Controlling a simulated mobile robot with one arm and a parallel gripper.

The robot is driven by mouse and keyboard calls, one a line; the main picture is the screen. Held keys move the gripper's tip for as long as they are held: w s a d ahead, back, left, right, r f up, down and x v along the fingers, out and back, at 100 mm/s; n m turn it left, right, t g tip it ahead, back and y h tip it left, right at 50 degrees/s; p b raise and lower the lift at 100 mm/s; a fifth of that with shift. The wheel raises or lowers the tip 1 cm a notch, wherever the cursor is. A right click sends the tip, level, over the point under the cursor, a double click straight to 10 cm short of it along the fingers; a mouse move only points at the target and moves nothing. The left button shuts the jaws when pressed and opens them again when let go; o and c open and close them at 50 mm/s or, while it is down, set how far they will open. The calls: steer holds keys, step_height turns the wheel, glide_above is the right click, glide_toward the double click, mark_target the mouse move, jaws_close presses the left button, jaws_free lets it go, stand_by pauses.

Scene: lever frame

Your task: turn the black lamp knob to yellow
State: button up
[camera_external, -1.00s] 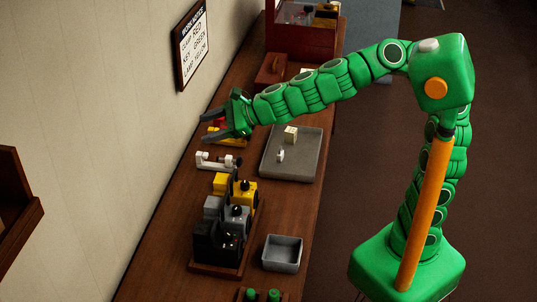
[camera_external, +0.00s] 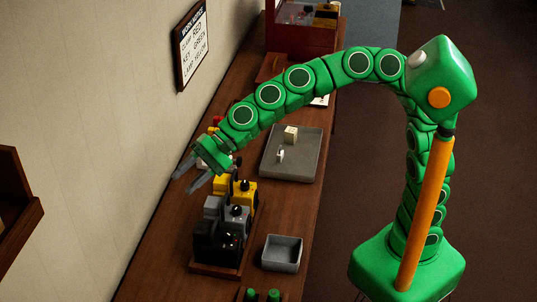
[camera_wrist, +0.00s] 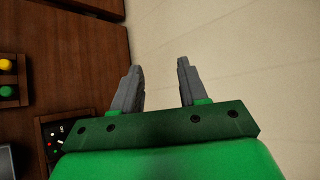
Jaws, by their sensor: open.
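The black unit (camera_external: 210,245) stands at the near end of a row with a grey unit (camera_external: 236,218) and a yellow unit (camera_external: 245,192) on a wooden base. Small coloured dots and a pale mark show on a black panel (camera_wrist: 54,138) at the lower left of the wrist view. I cannot make out which way the black lamp knob points. My gripper (camera_external: 188,181) is open and empty, above and behind the row on the wall side. In the wrist view its two fingers (camera_wrist: 158,82) are apart with only the pale wall between them.
A small grey bin (camera_external: 282,254) stands right of the row. A grey tray (camera_external: 291,170) with small pale blocks lies farther back. A wall notice (camera_external: 191,45) reads lamp yellow. The wall (camera_external: 130,110) is close to my gripper. Yellow and green round pieces (camera_wrist: 6,78) show at left.

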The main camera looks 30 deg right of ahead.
step_height(320, 180, down, 6)
steer(key=s+n+g+h, duration=0.2)
steer(key=s+n+h, duration=0.1)
steer(key=n, duration=0.1)
steer(key=n+t+h, duration=0.3)
steer(key=n+h, duration=0.2)
steer(key=h, duration=0.5)
glide_above(228, 234)
step_height(228, 234, down, 13)
steer(key=shift+r, duration=0.2)
steer(key=shift+w+d+f, duration=0.1)
steer(key=shift+f, duration=3.8)
steer(key=shift+c, duration=0.2)
steer(key=c, duration=0.7)
